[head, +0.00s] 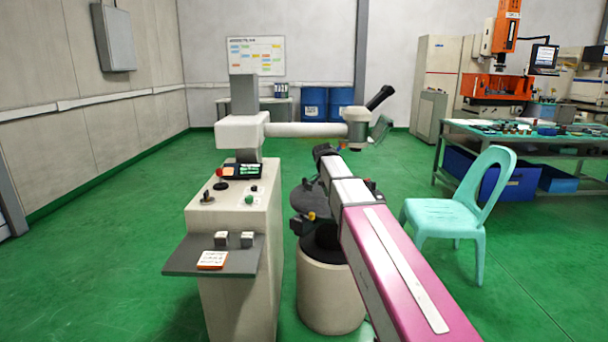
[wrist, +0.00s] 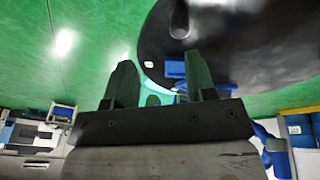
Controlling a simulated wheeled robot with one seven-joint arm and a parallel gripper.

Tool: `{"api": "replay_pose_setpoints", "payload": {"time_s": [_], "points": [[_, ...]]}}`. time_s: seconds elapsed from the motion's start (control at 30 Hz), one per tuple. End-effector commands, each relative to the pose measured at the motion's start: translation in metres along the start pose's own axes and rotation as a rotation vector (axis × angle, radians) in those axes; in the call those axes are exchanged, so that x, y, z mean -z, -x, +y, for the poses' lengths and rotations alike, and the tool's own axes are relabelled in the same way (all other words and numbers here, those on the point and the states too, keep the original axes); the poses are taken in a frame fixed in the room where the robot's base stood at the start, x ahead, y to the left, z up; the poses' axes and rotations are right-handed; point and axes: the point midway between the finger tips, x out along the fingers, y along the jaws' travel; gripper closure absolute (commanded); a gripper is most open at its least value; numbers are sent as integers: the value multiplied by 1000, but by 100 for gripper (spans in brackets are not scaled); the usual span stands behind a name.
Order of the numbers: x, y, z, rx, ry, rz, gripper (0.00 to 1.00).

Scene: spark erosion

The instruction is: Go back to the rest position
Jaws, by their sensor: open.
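My gripper (wrist: 160,82) is open in the wrist view. Its two dark fingers stand apart with nothing held between them. Past the fingertips is a large dark rounded surface (wrist: 240,45), with green floor to the left of it. In the head view my pink and white arm reaches forward from the lower right, and the fingers cannot be made out at its far end. The arm's far end overlaps the space beside the beige machine (head: 235,225) and in front of its microscope-like head (head: 358,118).
A beige cylinder (head: 325,295) with dark parts above stands just left of my arm. A turquoise chair (head: 440,213) stands to the right, before a cluttered green table (head: 535,138). The machine's shelf (head: 200,257) juts out left. Green floor is open at far left.

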Motion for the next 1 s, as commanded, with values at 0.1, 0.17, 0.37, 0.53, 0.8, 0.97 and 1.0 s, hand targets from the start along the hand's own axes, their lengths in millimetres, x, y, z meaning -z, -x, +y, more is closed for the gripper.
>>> {"api": "replay_pose_setpoints", "payload": {"time_s": [0.1,0.17,0.37,0.53,0.8,0.97,1.0], "points": [[-31,-54,35,13,122,-38,49],[-43,-76,49,24,182,-55,49],[-90,-145,99,69,379,-107,49],[-134,-192,145,118,536,-145,49],[-192,-239,204,194,734,-179,49],[-206,-249,218,217,785,-184,49],[-207,-250,219,220,790,-183,49]]}}
